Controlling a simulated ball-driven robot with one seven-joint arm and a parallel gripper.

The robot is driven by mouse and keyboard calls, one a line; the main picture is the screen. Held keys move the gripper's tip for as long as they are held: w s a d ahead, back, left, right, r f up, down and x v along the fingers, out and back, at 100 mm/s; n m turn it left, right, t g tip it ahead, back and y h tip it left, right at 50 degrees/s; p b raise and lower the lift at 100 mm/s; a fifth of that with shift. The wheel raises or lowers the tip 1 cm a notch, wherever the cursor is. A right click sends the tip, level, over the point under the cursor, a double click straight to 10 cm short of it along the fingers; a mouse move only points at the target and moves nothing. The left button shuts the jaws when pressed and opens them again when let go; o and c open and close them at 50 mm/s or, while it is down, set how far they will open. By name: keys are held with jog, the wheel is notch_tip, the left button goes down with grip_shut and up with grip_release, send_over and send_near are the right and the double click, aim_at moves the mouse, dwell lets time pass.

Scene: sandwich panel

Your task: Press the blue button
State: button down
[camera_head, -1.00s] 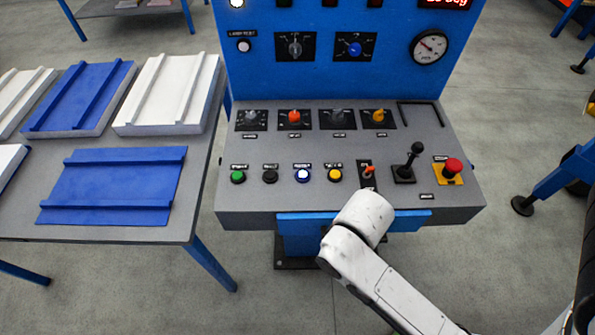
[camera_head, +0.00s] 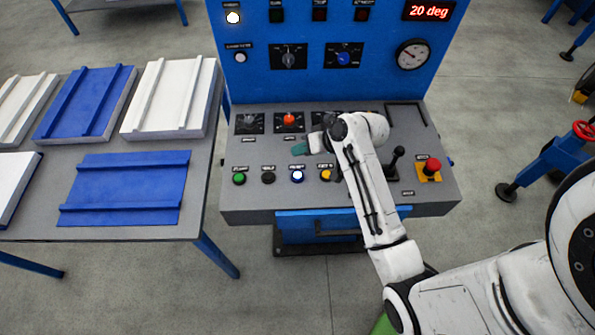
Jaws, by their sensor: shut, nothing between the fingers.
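The blue button (camera_head: 297,176) is in the front row of the grey console top. It has a blue ring and a bright white centre. It lies between a black button and a yellow button, and is fully visible. My gripper (camera_head: 300,148) is over the console, a little behind the blue button in the picture and apart from it. The gripper looks small and teal at its tip; it is shut and empty. Its height above the console is hard to tell.
The console (camera_head: 240,205) also carries green (camera_head: 239,179), black (camera_head: 268,178) and yellow (camera_head: 326,175) buttons, an orange knob (camera_head: 289,119), a black joystick (camera_head: 394,160) and a red emergency button (camera_head: 432,166). A table with blue and white panels (camera_head: 125,188) stands left.

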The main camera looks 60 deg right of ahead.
jog(key=shift+f, duration=0.2)
jog(key=b, duration=0.7)
send_over(301, 176)
notch_tip(301, 176, down, 7)
jog(key=shift+w+r, duration=0.1)
jog(key=shift+f+b, duration=0.55)
jog(key=shift+f, duration=0.3)
jog(key=shift+f, duration=0.1)
dwell(1.0)
jog(key=shift+f, duration=0.3)
jog(key=shift+f, duration=0.45)
dwell(0.8)
jog(key=shift+r, duration=0.1)
jog(key=shift+r+p, duration=0.7)
jog(key=shift+r, duration=0.05)
jog(key=shift+r, duration=0.1)
